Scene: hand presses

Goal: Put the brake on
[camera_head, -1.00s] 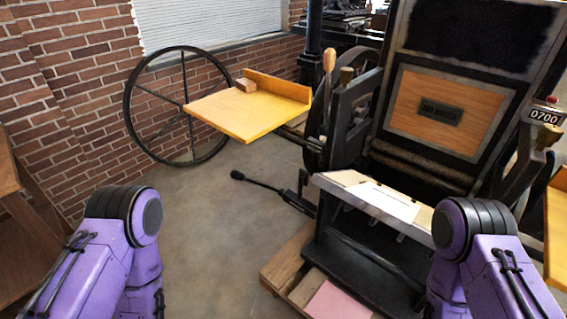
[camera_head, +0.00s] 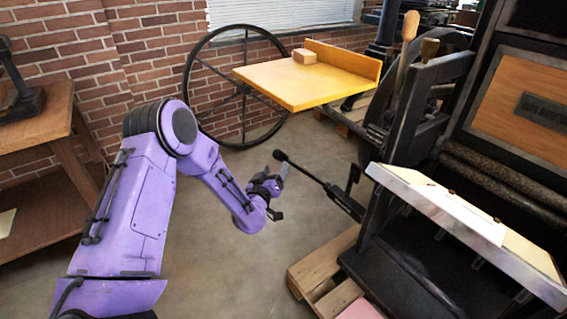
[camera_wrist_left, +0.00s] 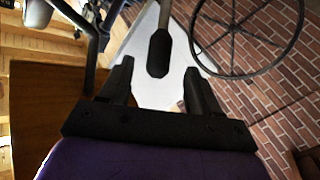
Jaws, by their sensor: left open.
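A long black lever (camera_head: 315,180) with a dark rounded grip sticks out low from the left side of the black press (camera_head: 395,235). My left gripper (camera_head: 277,190) is open and empty close to the lever's grip end. In the left wrist view the dark grip (camera_wrist_left: 159,52) lies ahead of my left gripper (camera_wrist_left: 158,72), roughly centred between the two spread fingertips; I cannot tell if it touches. A second lever with a wooden handle (camera_head: 410,28) stands upright on the press. No label shows which lever is the brake. My right gripper is out of view.
A yellow feed board (camera_head: 300,85) with a small wooden block (camera_head: 304,56) juts out above the lever. A large spoked wheel (camera_head: 190,100) stands by the brick wall. A wooden table (camera_head: 40,130) is at left and a pallet (camera_head: 325,270) lies under the press. Floor between is open.

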